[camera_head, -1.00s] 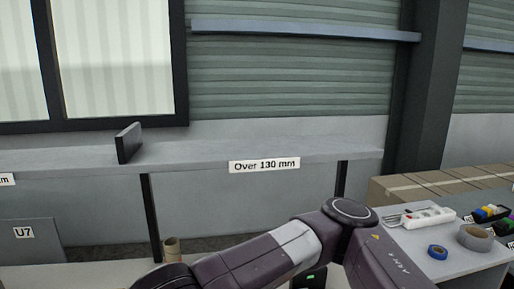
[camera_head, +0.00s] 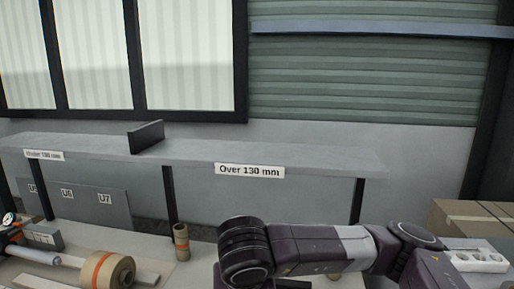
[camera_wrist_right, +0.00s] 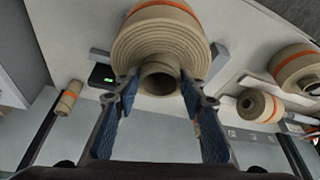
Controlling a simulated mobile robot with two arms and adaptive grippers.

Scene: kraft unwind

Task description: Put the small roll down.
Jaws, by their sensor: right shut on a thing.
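A kraft paper roll (camera_wrist_right: 160,35) with an orange band and a protruding core (camera_wrist_right: 160,79) is at the top middle of the right wrist view. My right gripper (camera_wrist_right: 159,85) is shut on it, one blue-padded finger on each side of the core. The roll's far side is hidden. In the head view my right arm (camera_head: 330,248) reaches in from the right, but the gripper and held roll do not show there. My left gripper is in neither view.
A long shelf has an "Over 130 mm" label (camera_head: 249,170), an "Under 130 mm" label (camera_head: 43,155) and a dark upright divider (camera_head: 146,137). Its top looks bare. Boxes (camera_head: 475,218) stand at right.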

